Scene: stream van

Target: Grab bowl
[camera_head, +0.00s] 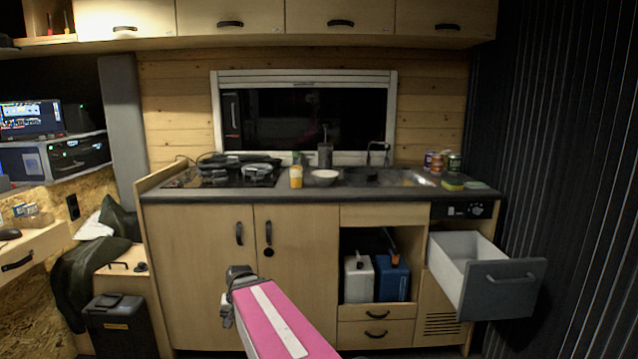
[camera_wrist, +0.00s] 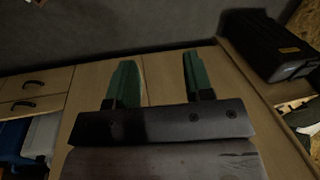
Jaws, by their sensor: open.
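A white bowl (camera_head: 323,177) stands on the dark counter (camera_head: 270,194), left of the sink and below the window. A yellow container stands close on its left. My arm, pink with a white stripe, reaches up from the bottom of the head view, well below and in front of the counter. My gripper itself cannot be made out clearly in the head view. In the wrist view my gripper (camera_wrist: 154,78) has two green fingers spread apart, with nothing between them. The wrist view shows cabinet fronts and floor, and no bowl.
A grey-fronted drawer (camera_head: 497,285) stands pulled out at the right of the kitchen unit. A stove (camera_head: 236,174), a yellow container (camera_head: 296,177), a faucet (camera_head: 378,152) and several cans (camera_head: 440,162) are on the counter. A black bin (camera_head: 121,325) stands at the lower left.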

